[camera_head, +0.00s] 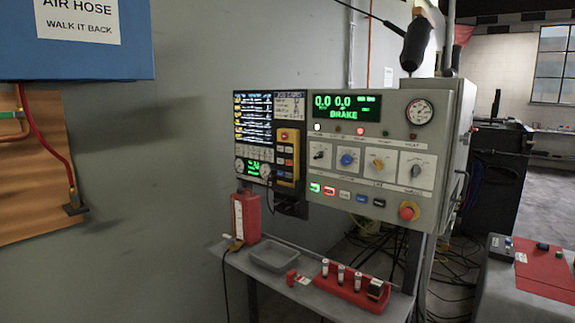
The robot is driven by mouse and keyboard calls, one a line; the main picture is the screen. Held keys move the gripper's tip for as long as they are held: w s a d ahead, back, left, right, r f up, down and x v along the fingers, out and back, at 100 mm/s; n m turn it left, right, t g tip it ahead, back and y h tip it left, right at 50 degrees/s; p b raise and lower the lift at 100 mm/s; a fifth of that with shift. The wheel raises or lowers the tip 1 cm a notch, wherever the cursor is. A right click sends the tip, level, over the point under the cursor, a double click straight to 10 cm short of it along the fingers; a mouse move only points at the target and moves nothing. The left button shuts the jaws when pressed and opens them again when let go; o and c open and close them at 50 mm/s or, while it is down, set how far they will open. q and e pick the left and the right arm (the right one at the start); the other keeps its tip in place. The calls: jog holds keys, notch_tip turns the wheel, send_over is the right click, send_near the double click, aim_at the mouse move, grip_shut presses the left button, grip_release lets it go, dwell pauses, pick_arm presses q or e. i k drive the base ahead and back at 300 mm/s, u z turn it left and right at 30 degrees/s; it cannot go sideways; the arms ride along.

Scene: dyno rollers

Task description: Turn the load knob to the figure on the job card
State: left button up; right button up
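A grey control cabinet (447,150) stands against the wall right of centre. Its front has a row of knobs: a black knob (319,155), a blue knob (347,160), a yellow knob (378,164) and a grey knob (416,171). Their labels and settings are too small to read, so I cannot tell which is the load knob. A small white card (290,104) at the top of the left panel may be the job card; its figure is unreadable. The green display (341,105) shows 0.0, 0.0 and BRAKE. Neither of my grippers is in view.
A red emergency button (409,211) sits low on the cabinet. Below, a shelf (315,297) carries a grey tray (274,257), a red container (246,216) and a red holder (352,291). A black object (416,45) hangs above. A bench (500,300) stands at right.

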aim_at(346, 160)
jog(key=u, duration=0.65)
jog(key=i, duration=0.8)
jog(key=u, duration=0.45)
